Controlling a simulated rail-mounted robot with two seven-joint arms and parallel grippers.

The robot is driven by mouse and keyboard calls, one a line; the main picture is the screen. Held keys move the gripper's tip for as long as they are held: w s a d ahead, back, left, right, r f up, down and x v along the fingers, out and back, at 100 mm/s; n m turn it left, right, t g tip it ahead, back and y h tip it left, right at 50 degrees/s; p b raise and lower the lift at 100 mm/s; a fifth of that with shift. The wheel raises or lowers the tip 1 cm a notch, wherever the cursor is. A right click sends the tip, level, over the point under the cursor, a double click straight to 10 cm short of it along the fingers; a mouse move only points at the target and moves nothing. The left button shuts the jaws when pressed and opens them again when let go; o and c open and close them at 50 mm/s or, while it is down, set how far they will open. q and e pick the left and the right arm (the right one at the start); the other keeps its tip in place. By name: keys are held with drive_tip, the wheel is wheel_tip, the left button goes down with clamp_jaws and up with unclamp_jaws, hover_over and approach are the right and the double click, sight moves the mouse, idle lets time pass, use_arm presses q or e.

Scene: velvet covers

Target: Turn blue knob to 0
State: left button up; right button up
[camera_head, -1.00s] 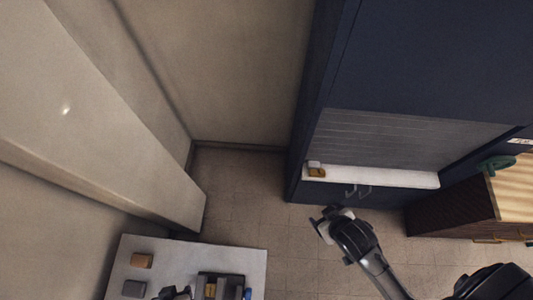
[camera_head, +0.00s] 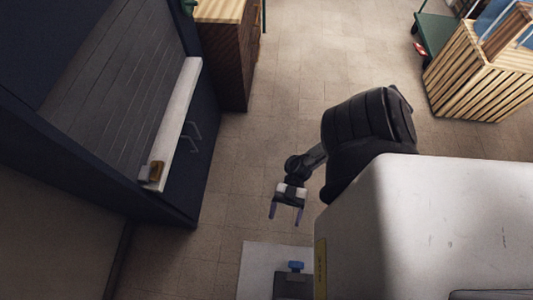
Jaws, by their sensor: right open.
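A small blue knob (camera_head: 296,266) sits on a dark device (camera_head: 293,285) at the bottom of the view, on a pale tabletop (camera_head: 257,262). The number the knob points to cannot be read. The device runs off the bottom edge of the picture. My right gripper (camera_head: 286,213) is open and empty, with its two fingers pointing down the picture, toward the knob. It is apart from the knob, just above it in the picture. My left gripper is not in view.
A slatted crate (camera_head: 480,80) is at the top right. Tiled floor between them is clear.

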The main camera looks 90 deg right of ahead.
drive_tip(key=s+d+f+n+g+b, duration=0.1)
drive_tip(key=s+f+g, duration=0.1)
drive_tip(key=s+g, duration=0.1)
drive_tip(key=y, duration=0.1)
approach(296, 266)
drive_tip(key=a+f, duration=0.1)
drive_tip(key=a, duration=0.3)
drive_tip(key=a+f, duration=0.1)
drive_tip(key=a, duration=0.1)
drive_tip(key=shift+f, duration=0.3)
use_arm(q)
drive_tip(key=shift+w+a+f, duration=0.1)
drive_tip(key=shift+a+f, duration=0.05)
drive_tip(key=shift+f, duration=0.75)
use_arm(e)
drive_tip(key=shift+w+a, duration=0.1)
drive_tip(key=shift+a, duration=0.9)
drive_tip(key=shift+c, duration=0.2)
